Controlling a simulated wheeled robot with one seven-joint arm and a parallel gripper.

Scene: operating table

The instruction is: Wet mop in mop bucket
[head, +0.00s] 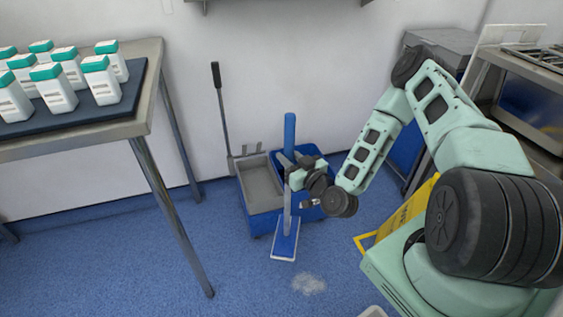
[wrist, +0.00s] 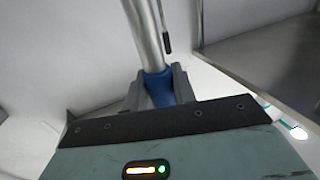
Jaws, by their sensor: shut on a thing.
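The mop (head: 285,240) stands near upright in the head view, with a blue grip at the top of its handle and a flat blue and white head at the bottom. Its head is in front of the mop bucket, low over or on the floor; I cannot tell which. The blue mop bucket (head: 262,226) has a grey wringer tray (head: 261,181) and a tall dark lever. My gripper (head: 290,175) is shut on the mop handle, in front of the bucket. In the wrist view the fingers (wrist: 160,88) close around a blue part of the silver pole (wrist: 146,35).
A pale spill (head: 309,284) lies on the blue floor, right of the mop head. A metal table (head: 140,125) with several green-capped bottles (head: 60,85) stands at the left. A yellow floor sign (head: 405,215) and a metal rack (head: 520,110) are at the right.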

